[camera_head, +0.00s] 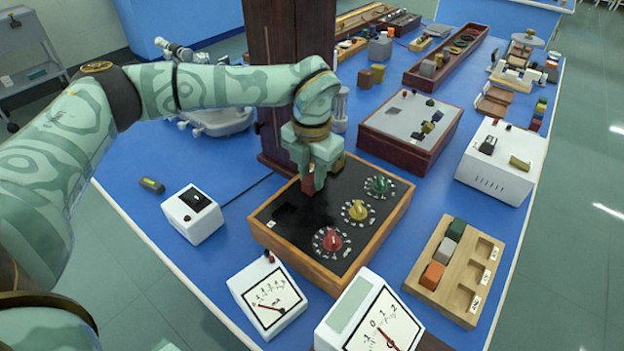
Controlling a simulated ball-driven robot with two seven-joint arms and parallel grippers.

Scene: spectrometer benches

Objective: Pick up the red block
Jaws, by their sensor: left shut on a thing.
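My left gripper (311,183) points down over the back left part of a black-topped, wood-framed dial box. It is shut on a small red block (308,187), which shows between the fingertips; the fingers hide part of it. I cannot tell whether the block touches the black panel (288,232) or is just above it. My right gripper is not in view.
The box carries red (332,240), yellow (358,210) and green (379,184) dials. A dark red post (285,60) stands close behind the gripper. Two meters (268,298) (372,318) are in front. A wooden tray (462,290) with colored blocks is at right.

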